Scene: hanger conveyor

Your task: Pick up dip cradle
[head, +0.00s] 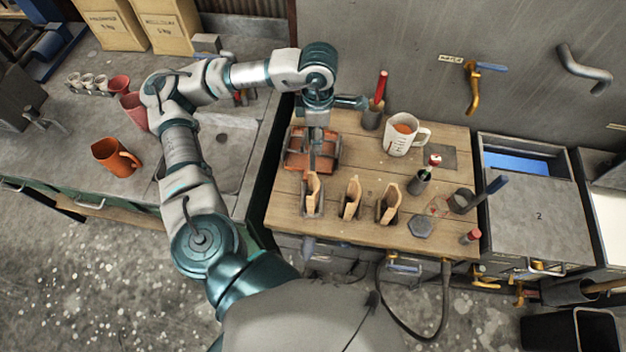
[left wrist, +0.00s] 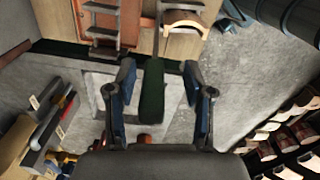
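My left gripper (head: 316,128) hangs over the back left of the wooden table, above a reddish-brown object with grey bands (head: 299,148). In the left wrist view its two fingers (left wrist: 156,100) are apart, one on each side of a dark green upright bar (left wrist: 152,92), with gaps visible beside the bar. I cannot tell for certain which object is the dip cradle; the bar may be its handle. A grey ladder-like frame (left wrist: 103,20) and a curved wooden piece (left wrist: 185,22) show beyond the fingers. My right gripper is not in view.
Several grey holders with wooden pieces (head: 351,199) stand along the table front (head: 300,222). A white mug (head: 401,136), a dark cup with a red-handled tool (head: 374,112) and a small bottle (head: 422,178) stand to the right. A sink counter (head: 75,150) with an orange mug (head: 112,157) is left.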

